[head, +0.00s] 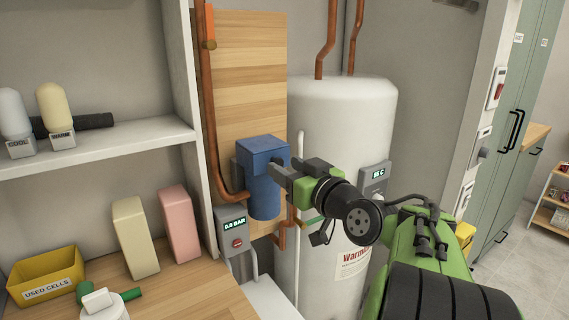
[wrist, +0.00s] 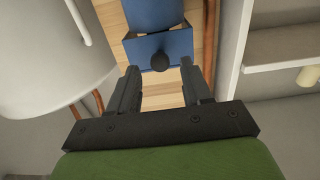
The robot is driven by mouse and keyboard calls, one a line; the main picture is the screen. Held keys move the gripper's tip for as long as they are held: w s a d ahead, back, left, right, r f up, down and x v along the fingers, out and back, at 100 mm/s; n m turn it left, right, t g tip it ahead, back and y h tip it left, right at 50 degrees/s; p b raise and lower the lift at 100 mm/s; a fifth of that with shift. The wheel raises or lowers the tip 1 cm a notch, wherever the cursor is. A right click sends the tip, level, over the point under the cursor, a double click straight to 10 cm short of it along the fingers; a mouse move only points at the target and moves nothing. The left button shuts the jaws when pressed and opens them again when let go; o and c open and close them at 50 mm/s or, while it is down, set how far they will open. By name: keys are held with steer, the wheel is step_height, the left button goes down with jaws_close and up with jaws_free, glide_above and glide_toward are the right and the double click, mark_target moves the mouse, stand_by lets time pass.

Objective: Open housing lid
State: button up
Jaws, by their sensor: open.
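The blue housing (head: 264,196) is mounted upright on a wooden board, with a square blue lid (head: 262,150) sitting on top of it. In the wrist view the blue housing (wrist: 155,12) is at the top, and a blue face (wrist: 135,50) carries a round dark knob (wrist: 159,61). My gripper (head: 287,174) is at the right side of the housing in the head view. In the wrist view my gripper (wrist: 160,78) is open, with the knob just beyond and between its fingertips. Nothing is held. My fingers partly hide the lid's near side in the head view.
A white tank (head: 340,100) stands close behind my arm, with copper pipes (head: 211,110) beside the board. A grey pressure gauge box (head: 233,230) reads 0.2 BAR below the housing. A shelf and a bench with a yellow bin (head: 45,278) are at left.

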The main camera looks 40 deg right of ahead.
steer(key=shift+w, duration=0.85)
steer(key=shift+c, duration=0.3)
jaws_close()
